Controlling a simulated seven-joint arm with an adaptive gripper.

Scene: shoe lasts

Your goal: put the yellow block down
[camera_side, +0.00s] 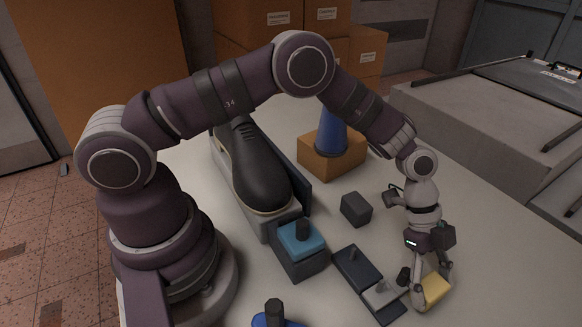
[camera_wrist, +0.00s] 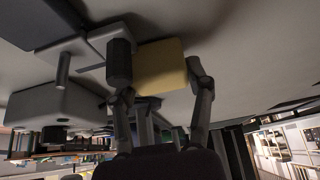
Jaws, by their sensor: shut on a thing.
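The yellow block (camera_side: 436,288) is at the lower right of the side view. My gripper (camera_side: 430,283) points down and is shut on it, with one finger on each side. The block is at or just above the pale tabletop; I cannot tell if it touches. In the wrist view the yellow block (camera_wrist: 162,66) sits between the two fingers of my gripper (camera_wrist: 160,82). A dark peg (camera_wrist: 118,62) stands close by the left finger and hides part of it.
A dark and grey fixture (camera_side: 358,268) with pegs lies just left of the block. A dark grey cube (camera_side: 356,209), an orange block with a blue cone (camera_side: 332,135), a black shoe last (camera_side: 250,170) and a blue-topped block (camera_side: 300,238) stand farther left. The tabletop right of my gripper is clear.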

